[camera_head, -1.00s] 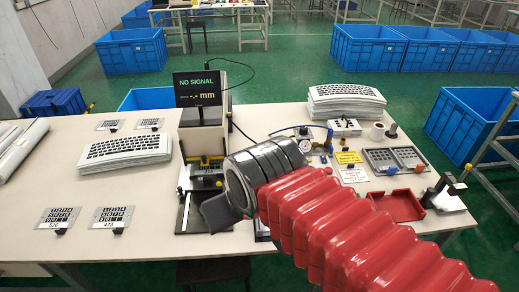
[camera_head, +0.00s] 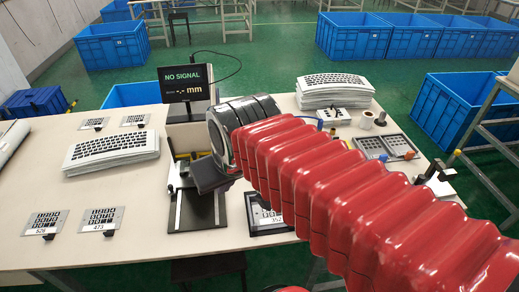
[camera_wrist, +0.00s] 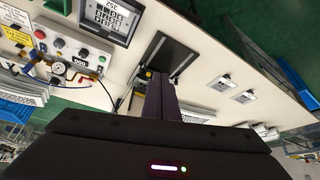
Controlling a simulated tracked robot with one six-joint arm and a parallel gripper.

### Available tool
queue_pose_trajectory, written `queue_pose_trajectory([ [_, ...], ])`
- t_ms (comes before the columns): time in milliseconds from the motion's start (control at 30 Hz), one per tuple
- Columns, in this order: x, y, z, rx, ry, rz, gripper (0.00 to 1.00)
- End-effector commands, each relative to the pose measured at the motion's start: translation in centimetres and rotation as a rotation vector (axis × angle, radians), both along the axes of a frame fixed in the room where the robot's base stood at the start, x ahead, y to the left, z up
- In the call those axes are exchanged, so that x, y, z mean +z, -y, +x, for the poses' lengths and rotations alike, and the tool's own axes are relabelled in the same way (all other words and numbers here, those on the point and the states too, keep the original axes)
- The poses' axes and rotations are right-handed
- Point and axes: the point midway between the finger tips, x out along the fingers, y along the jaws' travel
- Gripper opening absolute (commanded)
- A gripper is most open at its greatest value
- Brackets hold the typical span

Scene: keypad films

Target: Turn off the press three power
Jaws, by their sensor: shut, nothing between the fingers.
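My gripper (camera_wrist: 160,78) shows in the wrist view as two dark fingers pressed together, pointing at the black base plate of the press (camera_wrist: 172,58). Nothing is between them. In the head view, my dark wrist covers part of the press (camera_head: 181,207), and the fingertips are hidden. A white control panel (camera_wrist: 70,35) with red and dark knobs and a small label lies left of the fingers in the wrist view, well apart from them. A pressure gauge (camera_wrist: 58,68) is beside it. My red arm hides both in the head view. I cannot read which control is press three power.
A monitor (camera_head: 186,84) reading "NO SIGNAL" stands behind the press. A framed keypad film marked 352 (camera_head: 256,231) lies right of it. Film stacks (camera_head: 113,151) and plates 526 (camera_head: 46,222) and 473 (camera_head: 101,220) lie left.

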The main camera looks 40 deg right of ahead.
Motion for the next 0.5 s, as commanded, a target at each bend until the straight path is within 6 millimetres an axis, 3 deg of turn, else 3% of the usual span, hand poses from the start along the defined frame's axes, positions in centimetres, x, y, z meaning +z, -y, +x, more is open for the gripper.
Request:
queue_pose_trajectory([
  [500, -0.3, 8.4, 10.4, -0.170, -0.061, 0.009, 0.00],
])
